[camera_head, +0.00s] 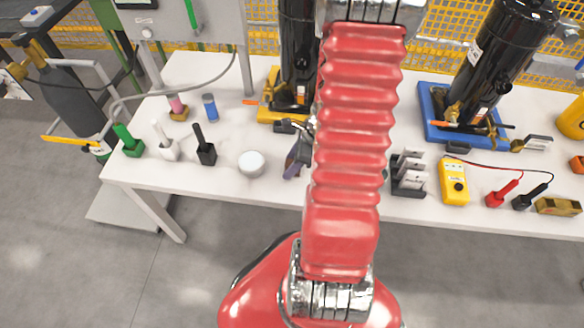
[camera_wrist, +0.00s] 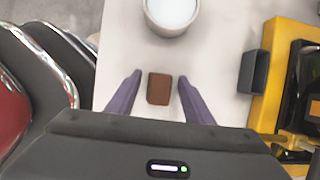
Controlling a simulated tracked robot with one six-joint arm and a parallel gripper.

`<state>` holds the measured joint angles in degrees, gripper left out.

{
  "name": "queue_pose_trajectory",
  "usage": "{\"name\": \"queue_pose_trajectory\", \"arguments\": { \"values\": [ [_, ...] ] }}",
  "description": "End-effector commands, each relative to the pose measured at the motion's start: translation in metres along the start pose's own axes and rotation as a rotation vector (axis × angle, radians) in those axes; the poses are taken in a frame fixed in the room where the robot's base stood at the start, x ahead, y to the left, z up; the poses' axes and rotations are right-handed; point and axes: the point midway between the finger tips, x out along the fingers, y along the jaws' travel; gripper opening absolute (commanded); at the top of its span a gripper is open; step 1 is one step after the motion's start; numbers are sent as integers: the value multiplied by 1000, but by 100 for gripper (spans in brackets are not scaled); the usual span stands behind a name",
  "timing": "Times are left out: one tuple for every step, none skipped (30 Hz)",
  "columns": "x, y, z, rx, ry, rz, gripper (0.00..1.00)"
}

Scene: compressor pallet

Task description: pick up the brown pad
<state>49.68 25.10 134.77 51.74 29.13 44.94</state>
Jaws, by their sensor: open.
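The brown pad (camera_wrist: 159,89) is a small block lying on the white table, seen in the wrist view. My gripper (camera_wrist: 157,78) is open, with its two purple fingers on either side of the pad and a gap showing on each side. I cannot tell how high the fingers are above the table. In the head view, my gripper (camera_head: 293,163) is partly hidden by my red arm, and the pad cannot be seen there.
A white round container (camera_head: 252,163) stands on the table left of my gripper; it also shows in the wrist view (camera_wrist: 172,14). A dark box (camera_wrist: 253,71) and a yellow pallet (camera_wrist: 284,75) are to the right. Green, white and black handled tools stand at left.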

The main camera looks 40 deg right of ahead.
Motion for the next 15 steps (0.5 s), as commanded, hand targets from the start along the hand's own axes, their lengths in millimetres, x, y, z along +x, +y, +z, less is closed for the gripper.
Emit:
{"name": "queue_pose_trajectory", "arguments": {
  "values": [
    [0, 0, 0, 0, 0, 0, 47],
    [0, 0, 0, 0, 0, 0, 47],
    [0, 0, 0, 0, 0, 0, 47],
    [0, 0, 0, 0, 0, 0, 45],
    [0, 0, 0, 0, 0, 0, 43],
    [0, 0, 0, 0, 0, 0, 41],
    [0, 0, 0, 0, 0, 0, 38],
    [0, 0, 0, 0, 0, 0, 36],
    [0, 0, 0, 0, 0, 0, 34],
    [0, 0, 0, 0, 0, 0, 31],
    [0, 0, 0, 0, 0, 0, 29],
    [0, 0, 0, 0, 0, 0, 26],
    [0, 0, 0, 0, 0, 0, 24],
    [0, 0, 0, 0, 0, 0, 22],
    [0, 0, 0, 1, 0, 0, 19]
  ]
}}
